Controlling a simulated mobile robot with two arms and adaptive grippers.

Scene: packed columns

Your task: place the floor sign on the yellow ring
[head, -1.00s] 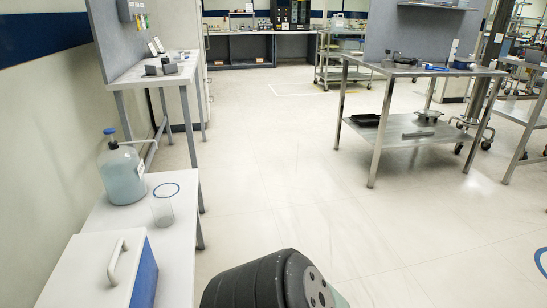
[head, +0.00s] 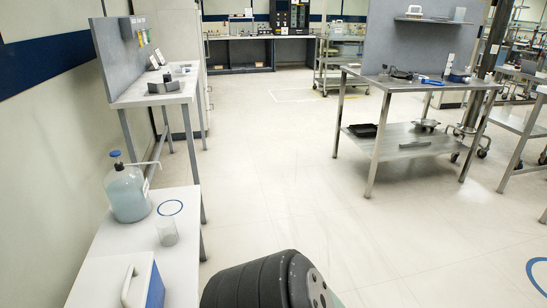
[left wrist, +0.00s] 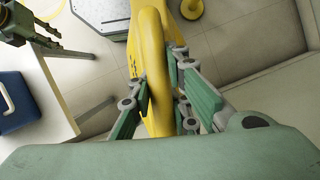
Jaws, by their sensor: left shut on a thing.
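The yellow floor sign (left wrist: 153,62) shows in the left wrist view as a yellow body running down the middle of the picture. My left gripper (left wrist: 160,104) is shut on it, with one green finger on each side. A pale yellow arc (left wrist: 52,11) on the floor at the top left may be part of the yellow ring. A second gripper, likely my right (left wrist: 66,42), shows small at the top left. In the head view neither sign nor yellow ring shows.
A white side table (head: 182,255) at left holds a bottle (head: 127,193), a beaker (head: 167,232) and a blue-white box (head: 118,282). A steel table (head: 425,84) stands right. Blue rings mark the table (head: 170,201) and floor (head: 529,272). The middle floor is clear.

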